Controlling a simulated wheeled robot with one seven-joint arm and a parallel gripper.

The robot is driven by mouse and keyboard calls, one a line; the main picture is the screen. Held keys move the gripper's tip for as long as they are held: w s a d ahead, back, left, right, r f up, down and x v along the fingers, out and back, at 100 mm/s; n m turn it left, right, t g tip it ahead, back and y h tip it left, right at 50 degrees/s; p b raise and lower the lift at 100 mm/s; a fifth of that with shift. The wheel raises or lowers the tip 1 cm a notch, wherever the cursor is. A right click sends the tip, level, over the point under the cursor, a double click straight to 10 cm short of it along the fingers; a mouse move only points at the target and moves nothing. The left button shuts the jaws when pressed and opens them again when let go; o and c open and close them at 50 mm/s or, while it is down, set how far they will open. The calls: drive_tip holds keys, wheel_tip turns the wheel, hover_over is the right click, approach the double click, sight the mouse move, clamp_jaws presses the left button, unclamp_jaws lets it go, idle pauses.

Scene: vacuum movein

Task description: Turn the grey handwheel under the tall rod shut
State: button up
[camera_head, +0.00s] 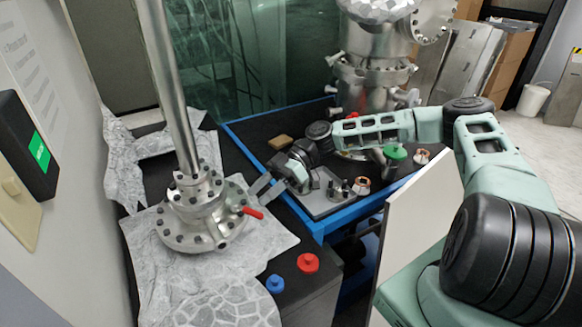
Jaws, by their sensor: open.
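The tall metal rod (174,95) rises at the left from a stack of round grey metal parts with bolt heads around them. The round grey piece (194,188) right under the rod is the likely handwheel, but I cannot tell it surely from the bolted flanges. A wider bolted flange (180,238) lies below it, with a red lever (252,213) sticking out to the right. My gripper (262,190) is open, just right of the stack and above the red lever. Its two fingers point left toward the stack, with nothing seen between them. I cannot tell whether a finger touches the metal.
Crumpled foil (150,275) lies around the stack. A blue-edged dark table (262,150) holds a grey plate with fittings (325,200) under my wrist. Red (308,263) and blue (275,284) knobs stand in front. A white panel (412,225) stands right; a wall switch (28,145) is left.

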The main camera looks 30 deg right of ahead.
drive_tip(key=b+v, duration=0.2)
drive_tip(key=v, duration=1.1)
drive_tip(key=shift+d, duration=0.35)
